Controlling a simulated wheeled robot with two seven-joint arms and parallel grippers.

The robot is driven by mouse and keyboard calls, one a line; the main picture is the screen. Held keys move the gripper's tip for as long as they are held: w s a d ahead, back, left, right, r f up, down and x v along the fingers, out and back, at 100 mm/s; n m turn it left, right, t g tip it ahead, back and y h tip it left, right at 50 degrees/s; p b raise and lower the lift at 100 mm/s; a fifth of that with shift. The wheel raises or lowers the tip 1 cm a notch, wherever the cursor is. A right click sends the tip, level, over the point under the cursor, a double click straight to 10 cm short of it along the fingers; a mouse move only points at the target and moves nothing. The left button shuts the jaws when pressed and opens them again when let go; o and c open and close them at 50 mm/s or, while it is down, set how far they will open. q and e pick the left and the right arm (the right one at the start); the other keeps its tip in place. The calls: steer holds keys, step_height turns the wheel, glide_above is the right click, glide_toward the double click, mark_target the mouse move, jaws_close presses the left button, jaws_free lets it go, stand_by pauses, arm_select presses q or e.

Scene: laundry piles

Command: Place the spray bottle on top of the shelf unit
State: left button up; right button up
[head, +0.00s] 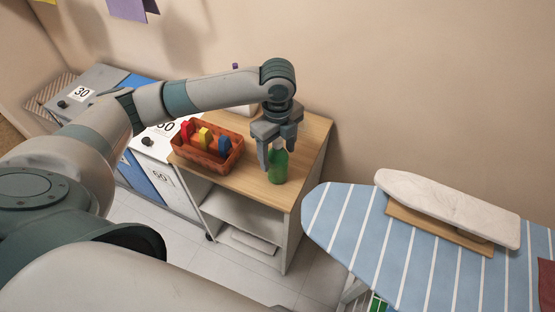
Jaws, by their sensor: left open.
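A green spray bottle (278,170) stands upright on the wooden top of the shelf unit (250,183), near its front edge. My left gripper (277,160) is open, pointing down at the bottle's upper part, with its fingers around or just in front of the top. The gripper hides the bottle's head, and I cannot tell whether the fingers touch it. My right gripper is not in view.
A brown basket (208,165) with red, yellow and blue items sits left of the bottle on the top. Numbered bins (152,148) stand left of the unit. A striped ironing board (395,250) with a small padded board (447,207) is at right.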

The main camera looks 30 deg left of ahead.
mark_target(278, 140)
arm_select(q)
step_height(278, 140, up, 8)
steer(key=shift+r+b, duration=0.1)
steer(key=shift+b, duration=0.55)
